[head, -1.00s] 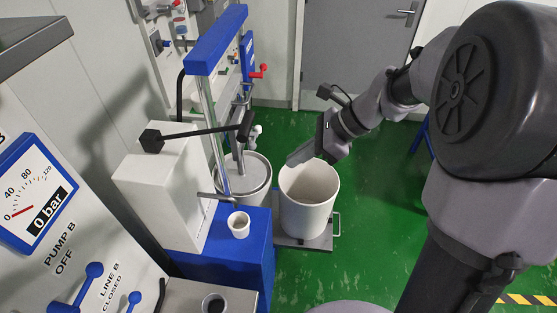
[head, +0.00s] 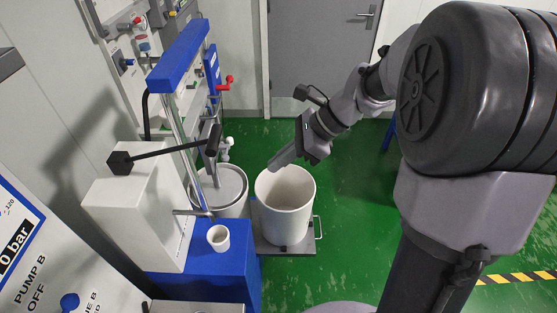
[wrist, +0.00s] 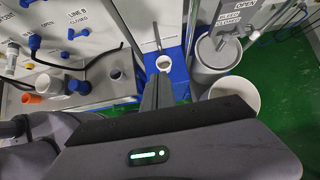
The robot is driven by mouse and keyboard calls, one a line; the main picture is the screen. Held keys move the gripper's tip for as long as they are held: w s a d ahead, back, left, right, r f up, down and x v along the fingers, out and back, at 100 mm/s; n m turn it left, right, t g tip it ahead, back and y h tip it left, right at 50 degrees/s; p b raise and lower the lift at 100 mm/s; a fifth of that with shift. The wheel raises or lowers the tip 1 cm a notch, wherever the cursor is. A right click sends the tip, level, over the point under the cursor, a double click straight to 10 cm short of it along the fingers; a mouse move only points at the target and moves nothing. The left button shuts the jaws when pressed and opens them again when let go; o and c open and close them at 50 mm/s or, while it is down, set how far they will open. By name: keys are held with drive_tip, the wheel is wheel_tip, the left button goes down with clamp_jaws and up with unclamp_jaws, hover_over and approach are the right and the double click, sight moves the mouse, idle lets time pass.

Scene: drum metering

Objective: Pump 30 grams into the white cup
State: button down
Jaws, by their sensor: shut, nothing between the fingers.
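The small white cup (head: 218,238) stands upright on the blue base (head: 215,275), below a grey spout (head: 192,212). Whether it holds anything cannot be told. In the wrist view the cup (wrist: 164,62) is just beyond my fingertips. My gripper (head: 271,168) is shut and empty, above the rim of the large white bucket, right of the pump and apart from the cup.
A lidded grey drum (head: 220,190) stands behind the cup. The large open white bucket (head: 285,205) stands on a grey platform (head: 300,246). A panel with valves and a red handle (head: 224,84) is behind. Green floor (head: 350,230) is free to the right.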

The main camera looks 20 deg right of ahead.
wheel_tip(320, 180, up, 24)
drive_tip(key=g+h+p, duration=0.2)
drive_tip(key=h+p, duration=0.4)
drive_tip(key=p, duration=1.4)
hover_over(214, 136)
drive_tip(key=s+d, duration=0.1)
drive_tip(key=d, duration=0.2)
drive_tip(key=shift+b, duration=0.4)
drive_tip(key=shift+f, duration=0.1)
drive_tip(key=f, duration=0.4)
drive_tip(key=a+f, duration=0.1)
drive_tip(key=f, duration=0.4)
drive_tip(key=w+a+f, duration=0.1)
drive_tip(key=f, duration=0.3)
drive_tip(key=shift+a+f, duration=0.2)
drive_tip(key=shift+f, duration=0.1)
drive_tip(key=shift+s, duration=0.1)
drive_tip(key=shift+f, duration=0.1)
